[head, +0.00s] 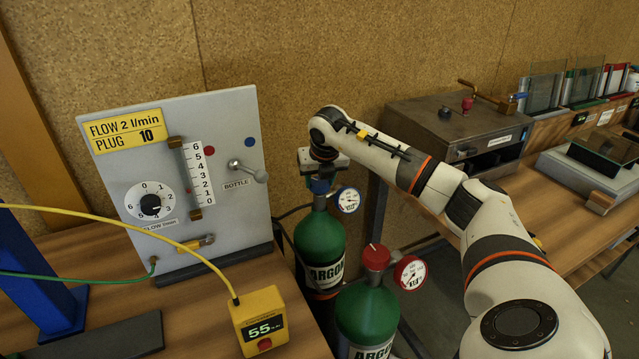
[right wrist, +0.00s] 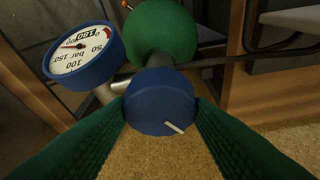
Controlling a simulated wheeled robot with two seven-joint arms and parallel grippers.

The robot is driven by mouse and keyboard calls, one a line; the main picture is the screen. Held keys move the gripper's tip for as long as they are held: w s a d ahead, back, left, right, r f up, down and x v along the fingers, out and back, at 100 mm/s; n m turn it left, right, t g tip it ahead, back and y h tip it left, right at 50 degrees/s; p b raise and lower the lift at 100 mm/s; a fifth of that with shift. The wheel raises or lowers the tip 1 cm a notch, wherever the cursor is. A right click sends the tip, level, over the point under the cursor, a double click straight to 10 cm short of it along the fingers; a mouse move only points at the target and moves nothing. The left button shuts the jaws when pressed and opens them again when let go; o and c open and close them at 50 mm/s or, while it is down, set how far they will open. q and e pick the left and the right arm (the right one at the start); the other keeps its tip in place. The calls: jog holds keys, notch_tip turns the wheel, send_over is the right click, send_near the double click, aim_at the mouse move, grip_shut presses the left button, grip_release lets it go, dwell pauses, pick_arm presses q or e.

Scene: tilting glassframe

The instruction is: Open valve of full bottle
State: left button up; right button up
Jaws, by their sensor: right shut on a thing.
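Two green argon bottles stand beside the bench. The rear bottle (head: 320,245) has a blue valve knob (head: 320,186) and a blue-rimmed gauge (head: 347,199). The front bottle (head: 367,315) has a red valve knob (head: 376,256) and a red-rimmed gauge (head: 411,272). My right gripper (head: 323,170) reaches down onto the rear bottle's valve. In the right wrist view its green fingers are shut on the blue knob (right wrist: 160,102), which has a white mark at its lower right. The blue-rimmed gauge (right wrist: 82,50) shows beside it; its needle reading is hard to tell. My left gripper is out of view.
A grey flow panel (head: 215,195) stands on the bench left of the bottles. A yellow meter (head: 264,320) reading 55 sits before it, with a yellow cable. A dark metal box (head: 455,130) and glass-pane racks occupy the right bench.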

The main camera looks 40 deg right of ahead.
jog(key=n+y, duration=0.1)
jog(key=n, duration=0.1)
jog(key=shift+d+n+b, duration=0.1)
jog(key=shift+n+b, duration=0.25)
jog(key=shift+n, duration=0.05)
jog(key=n+y, duration=0.1)
jog(key=n, duration=0.1)
jog(key=shift+d+n+t, duration=0.1)
jog(key=shift+n+t, duration=0.2)
jog(key=n+y, duration=0.2)
jog(key=n, duration=0.3)
jog(key=shift+d+n+p, duration=0.1)
jog(key=shift+n+p, duration=0.2)
jog(key=shift+p, duration=0.05)
jog(key=shift+g, duration=0.4)
jog(key=o, duration=1)
jog(key=b+v, duration=0.1)
jog(key=v, duration=1.1)
jog(key=shift+s+d, duration=0.1)
jog(key=shift+d, duration=0.1)
